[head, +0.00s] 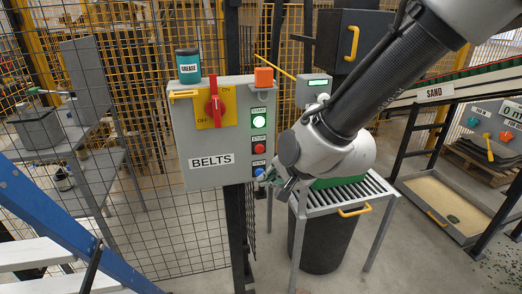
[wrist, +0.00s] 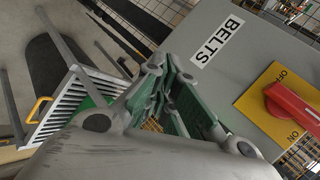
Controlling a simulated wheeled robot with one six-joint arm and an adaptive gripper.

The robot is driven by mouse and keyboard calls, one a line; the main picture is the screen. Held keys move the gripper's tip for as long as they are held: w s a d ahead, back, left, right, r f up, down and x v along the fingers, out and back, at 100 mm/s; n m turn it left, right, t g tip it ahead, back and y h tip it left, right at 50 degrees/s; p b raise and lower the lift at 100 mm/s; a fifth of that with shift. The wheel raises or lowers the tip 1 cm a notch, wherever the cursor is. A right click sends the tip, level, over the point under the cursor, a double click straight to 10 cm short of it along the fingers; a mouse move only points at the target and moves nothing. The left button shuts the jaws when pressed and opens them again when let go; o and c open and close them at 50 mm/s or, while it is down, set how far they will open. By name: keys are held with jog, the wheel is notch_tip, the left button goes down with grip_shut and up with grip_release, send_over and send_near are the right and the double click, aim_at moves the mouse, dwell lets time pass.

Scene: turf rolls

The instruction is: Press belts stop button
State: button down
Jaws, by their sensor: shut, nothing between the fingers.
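The grey control box labelled BELTS (head: 212,160) stands in the middle of the head view. Its right side carries a column of buttons: a lit green one at the top, the red stop button (head: 259,148) below it, and a blue button (head: 259,172) at the bottom. My gripper (head: 267,180) is shut and empty, with its tips close to the blue button, lower than the stop button. I cannot tell whether the tips touch the box. In the wrist view my gripper (wrist: 180,95) is in front of the box (wrist: 245,75) and the buttons are hidden.
A red rotary switch (head: 214,107) sits on a yellow plate on the box. A grease tin (head: 188,66) and an orange block (head: 264,77) are on top. A slatted stand (head: 345,195) over a dark bin is to the right. Wire fencing stands behind.

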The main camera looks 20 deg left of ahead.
aim_at(259, 148)
jog(key=shift+w+a, duration=0.75)
jog(key=shift+w, duration=0.5)
jog(key=shift+w+a, duration=0.8)
jog(key=shift+w, duration=0.45)
jog(key=shift+w+a, duration=0.75)
jog(key=shift+w, duration=0.5)
jog(key=shift+w+a, duration=0.2)
jog(key=shift+w, duration=0.15)
jog(key=shift+w+a, duration=0.25)
jog(key=shift+w, duration=0.1)
jog(key=shift+s+d, duration=0.45)
jog(key=shift+s, duration=0.25)
